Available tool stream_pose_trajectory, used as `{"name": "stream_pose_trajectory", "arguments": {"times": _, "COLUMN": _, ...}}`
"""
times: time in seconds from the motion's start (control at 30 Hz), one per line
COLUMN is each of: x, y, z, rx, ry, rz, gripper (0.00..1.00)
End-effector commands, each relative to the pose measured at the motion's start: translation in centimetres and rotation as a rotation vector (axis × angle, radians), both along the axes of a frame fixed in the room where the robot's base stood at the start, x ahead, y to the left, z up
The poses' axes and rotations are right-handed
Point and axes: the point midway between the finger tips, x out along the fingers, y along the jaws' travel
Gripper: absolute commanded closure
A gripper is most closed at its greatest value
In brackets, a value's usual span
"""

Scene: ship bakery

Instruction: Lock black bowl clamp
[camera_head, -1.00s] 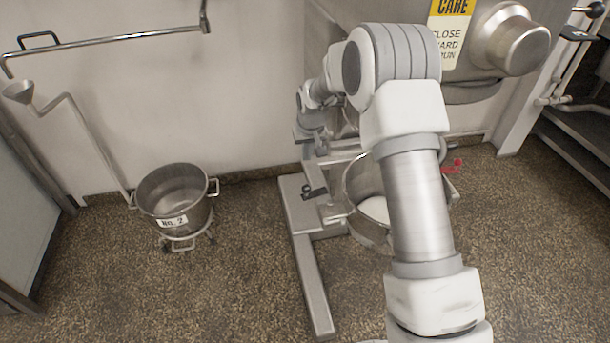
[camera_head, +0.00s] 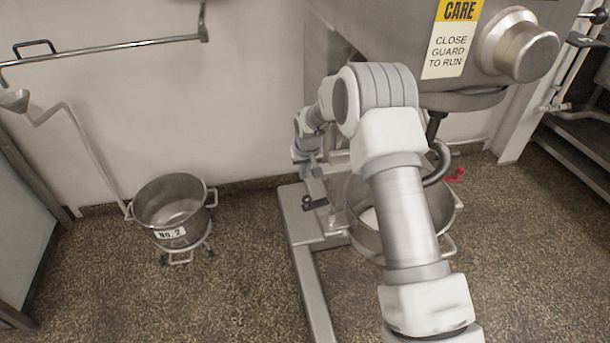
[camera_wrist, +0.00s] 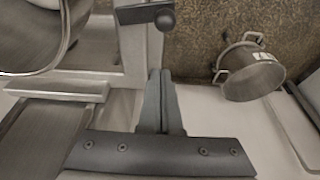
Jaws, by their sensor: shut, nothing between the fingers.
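The black bowl clamp (camera_head: 316,203) is a dark lever with a ball knob, at the left side of the mixer bowl. In the wrist view the clamp (camera_wrist: 146,14) lies at the top, just beyond my fingertips, with its knob toward the right. My gripper (camera_wrist: 163,72) is shut and empty, with a visible gap between its tips and the clamp. In the head view my gripper (camera_head: 314,172) is small, just above the clamp. The steel mixer bowl (camera_head: 442,216) is partly hidden by my arm; its rim (camera_wrist: 72,28) shows at the upper left of the wrist view.
A red clamp (camera_head: 456,175) is on the bowl's far right side. The mixer housing (camera_head: 400,30) and curved hook (camera_head: 440,165) are above the bowl. A wheeled bowl marked No. 2 (camera_head: 170,190) stands left. Open floor (camera_head: 240,270) lies between it and the mixer leg (camera_head: 312,285).

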Motion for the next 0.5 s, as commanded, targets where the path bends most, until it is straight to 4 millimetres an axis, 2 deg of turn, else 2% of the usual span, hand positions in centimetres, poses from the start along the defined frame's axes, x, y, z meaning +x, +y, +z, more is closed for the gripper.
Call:
{"name": "stream_pose_trajectory", "arguments": {"times": 0.03, "x": 0.3, "y": 0.1, "z": -1.5, "rx": 0.000, "ry": 0.002, "rz": 0.000, "gripper": 1.00}}
{"name": "stream_pose_trajectory", "arguments": {"times": 0.3, "x": 2.1, "y": 0.4, "z": -7.3, "rx": 0.001, "ry": 0.001, "rz": -0.001, "gripper": 1.00}}
{"name": "stream_pose_trajectory", "arguments": {"times": 0.37, "x": 1.4, "y": 0.3, "z": -6.5, "rx": 0.000, "ry": -0.001, "rz": 0.000, "gripper": 1.00}}
{"name": "stream_pose_trajectory", "arguments": {"times": 0.5, "x": 0.0, "y": 0.0, "z": -6.1, "rx": 0.000, "ry": 0.000, "rz": 0.000, "gripper": 1.00}}
